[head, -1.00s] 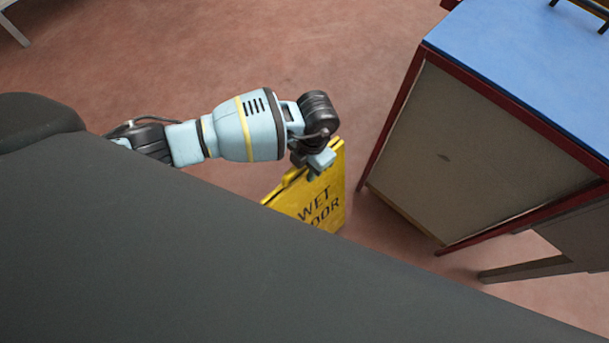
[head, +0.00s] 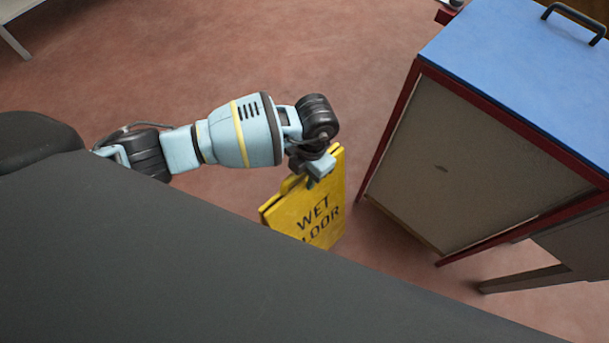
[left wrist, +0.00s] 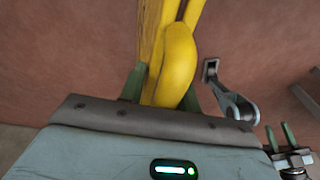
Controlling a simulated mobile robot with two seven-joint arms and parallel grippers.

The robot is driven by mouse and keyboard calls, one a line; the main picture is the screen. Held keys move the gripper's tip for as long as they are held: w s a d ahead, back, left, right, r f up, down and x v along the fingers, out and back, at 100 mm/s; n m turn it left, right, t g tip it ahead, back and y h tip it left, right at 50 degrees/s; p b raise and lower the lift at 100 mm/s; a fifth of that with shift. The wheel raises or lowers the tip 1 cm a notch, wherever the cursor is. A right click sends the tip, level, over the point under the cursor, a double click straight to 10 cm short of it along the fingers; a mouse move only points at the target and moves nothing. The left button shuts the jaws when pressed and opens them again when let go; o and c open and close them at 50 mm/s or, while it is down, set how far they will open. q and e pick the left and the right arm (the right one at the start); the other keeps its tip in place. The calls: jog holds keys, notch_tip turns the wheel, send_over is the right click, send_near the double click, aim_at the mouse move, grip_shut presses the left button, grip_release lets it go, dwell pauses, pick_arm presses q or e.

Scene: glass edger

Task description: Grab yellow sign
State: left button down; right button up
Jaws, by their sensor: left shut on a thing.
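The yellow sign (head: 312,212) with black lettering reading "WET" and part of a second word is in the middle of the head view. Its lower part is hidden behind my dark body. My left gripper (head: 315,168) is at the sign's top edge and shut on it. In the left wrist view the yellow sign (left wrist: 173,60) stands between the two green fingers of my left gripper (left wrist: 163,88). In the same view, my right gripper (left wrist: 282,140) shows at the lower right, with two green fingers apart and nothing between them.
A cabinet with a blue top (head: 520,70), red frame and grey side stands close on the right of the sign. A grey beam (head: 525,275) sticks out below it. A pale table corner (head: 15,25) is at the upper left. The reddish floor between is clear.

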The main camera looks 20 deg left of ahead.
pick_arm(q)
jog(key=shift+d+r, duration=0.15)
jog(key=shift+r, duration=0.3)
jog(key=shift+d, duration=0.65)
jog(key=s+d+r+b, duration=0.1)
jog(key=d, duration=1.3)
jog(key=shift+s+d+r, duration=0.15)
jog(key=shift+s+d, duration=0.05)
jog(key=shift+d, duration=0.05)
jog(key=shift+a, duration=0.1)
